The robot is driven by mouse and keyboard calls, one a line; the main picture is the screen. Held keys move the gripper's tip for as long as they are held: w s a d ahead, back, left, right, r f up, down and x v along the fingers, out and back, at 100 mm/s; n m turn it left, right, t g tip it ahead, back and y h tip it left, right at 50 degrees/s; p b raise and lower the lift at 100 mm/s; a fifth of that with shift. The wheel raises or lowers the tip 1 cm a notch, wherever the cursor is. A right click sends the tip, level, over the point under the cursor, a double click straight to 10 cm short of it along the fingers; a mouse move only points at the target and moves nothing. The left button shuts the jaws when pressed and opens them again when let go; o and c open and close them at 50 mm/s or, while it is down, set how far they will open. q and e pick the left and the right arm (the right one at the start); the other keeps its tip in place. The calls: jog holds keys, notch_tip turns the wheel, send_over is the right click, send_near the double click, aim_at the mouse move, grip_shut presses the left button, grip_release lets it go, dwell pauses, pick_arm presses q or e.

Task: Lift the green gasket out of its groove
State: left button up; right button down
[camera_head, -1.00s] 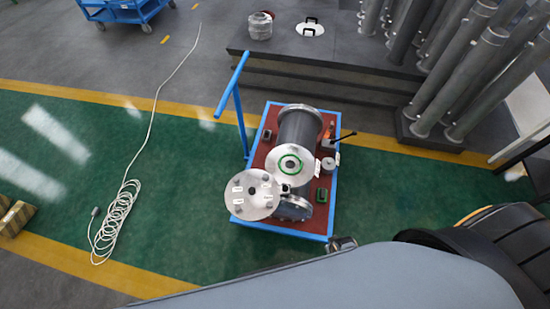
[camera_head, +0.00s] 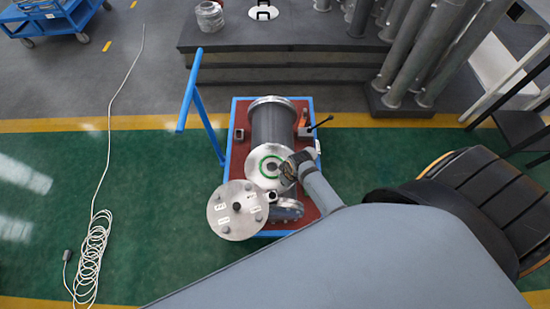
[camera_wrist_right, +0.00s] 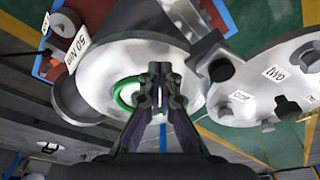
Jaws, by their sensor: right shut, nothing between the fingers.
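The green gasket (camera_head: 261,168) is a thin ring on the round metal end flange (camera_head: 254,158) of the grey shell (camera_head: 274,126). Its right side is close to my right gripper (camera_head: 289,171), which has come in from the lower right over the flange. In the right wrist view, the gasket (camera_wrist_right: 121,96) shows just left of the fingertips of my right gripper (camera_wrist_right: 160,82), and part of it is hidden behind them. The fingers are shut and hold nothing. I cannot tell whether the fingertips touch the gasket. My left gripper is not in view.
A round cover plate (camera_head: 222,214) with white labels and bolts stands beside the flange, and it also shows in the right wrist view (camera_wrist_right: 245,85). The cart (camera_head: 234,165) has a red top, blue frame and upright handle (camera_head: 188,92). A coiled cable (camera_head: 92,252) lies on the floor.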

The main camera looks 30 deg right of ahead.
aim_at(275, 177)
jog(key=w, duration=0.1)
jog(key=w+a, duration=0.1)
jog(key=w, duration=0.2)
jog(key=shift+w+a, duration=0.3)
jog(key=shift+w, duration=0.1)
jog(key=shift+f, duration=0.65)
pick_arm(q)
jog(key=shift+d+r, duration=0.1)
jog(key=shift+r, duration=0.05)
pick_arm(e)
jog(key=shift+s+f, duration=0.15)
jog(key=shift+f, duration=0.05)
jog(key=shift+s, duration=0.1)
